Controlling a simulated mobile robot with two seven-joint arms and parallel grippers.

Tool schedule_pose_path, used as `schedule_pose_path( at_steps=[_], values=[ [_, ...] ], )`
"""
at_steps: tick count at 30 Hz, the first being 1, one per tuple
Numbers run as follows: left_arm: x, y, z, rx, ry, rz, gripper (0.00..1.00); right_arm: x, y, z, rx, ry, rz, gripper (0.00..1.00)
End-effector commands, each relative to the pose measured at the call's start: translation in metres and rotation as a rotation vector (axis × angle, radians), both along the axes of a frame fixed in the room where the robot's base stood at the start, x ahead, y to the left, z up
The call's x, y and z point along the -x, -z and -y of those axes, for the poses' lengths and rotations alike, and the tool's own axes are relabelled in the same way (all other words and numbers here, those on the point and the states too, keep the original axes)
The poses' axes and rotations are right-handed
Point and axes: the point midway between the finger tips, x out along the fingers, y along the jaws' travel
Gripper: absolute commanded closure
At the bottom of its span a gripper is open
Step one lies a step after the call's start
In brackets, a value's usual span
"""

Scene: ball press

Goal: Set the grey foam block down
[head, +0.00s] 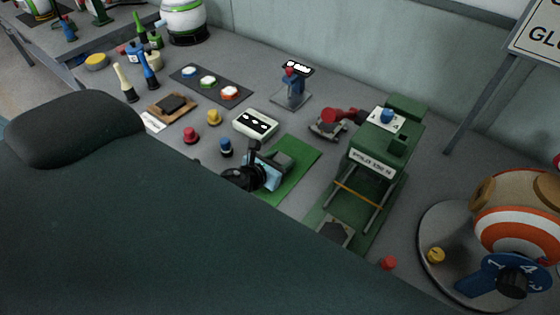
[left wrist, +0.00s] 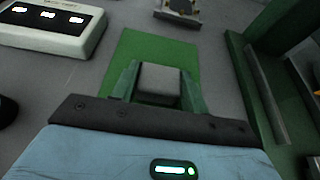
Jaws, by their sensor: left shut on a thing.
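My left gripper (head: 279,161) reaches in over the green mat (head: 306,163) in the head view. In the left wrist view its two green fingers (left wrist: 160,88) are shut on the grey foam block (left wrist: 160,77), one finger at each side. The block's pale top shows between the fingers; its lower part is hidden. The green mat (left wrist: 127,48) lies beneath and beyond it. I cannot tell whether the block touches the mat. In the head view the block is hard to tell apart from the fingers. My right gripper is not in view.
A white box with lit displays (head: 255,123) stands just left of the mat. A green press (head: 375,155) stands to its right, with a red-handled tool (head: 338,120) beyond. A blue knob (head: 225,147) is close to my gripper. The mat's far part is clear.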

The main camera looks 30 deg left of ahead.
Motion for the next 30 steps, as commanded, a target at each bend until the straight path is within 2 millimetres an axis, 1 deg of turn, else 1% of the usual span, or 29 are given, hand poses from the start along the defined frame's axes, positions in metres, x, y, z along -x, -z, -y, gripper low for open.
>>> schedule_pose_path(
  at_steps=[1, 5, 8, 9, 11, 17, 24, 30],
  values=[
    [-0.001, -0.007, 0.0, -0.001, 0.001, 0.005, 0.8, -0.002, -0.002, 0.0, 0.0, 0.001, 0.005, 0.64],
    [-0.001, -0.02, 0.0, -0.001, 0.002, 0.007, 0.8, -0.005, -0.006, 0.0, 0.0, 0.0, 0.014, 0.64],
    [-0.001, -0.035, 0.0, 0.0, 0.001, 0.007, 0.8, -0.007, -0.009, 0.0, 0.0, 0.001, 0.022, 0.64],
    [0.007, -0.031, -0.003, -0.003, 0.001, -0.001, 0.8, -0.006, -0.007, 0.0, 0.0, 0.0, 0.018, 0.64],
    [0.018, -0.03, -0.008, -0.005, 0.002, -0.004, 0.8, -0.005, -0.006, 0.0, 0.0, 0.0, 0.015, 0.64],
    [0.055, -0.033, -0.023, -0.004, 0.002, -0.006, 0.8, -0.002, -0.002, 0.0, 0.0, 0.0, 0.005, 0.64],
    [0.103, -0.038, -0.042, -0.005, 0.003, -0.007, 0.8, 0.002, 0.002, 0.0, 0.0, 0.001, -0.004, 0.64],
    [0.129, -0.043, -0.053, -0.003, 0.002, -0.002, 0.8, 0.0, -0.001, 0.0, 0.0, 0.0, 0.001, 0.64]
  ],
)
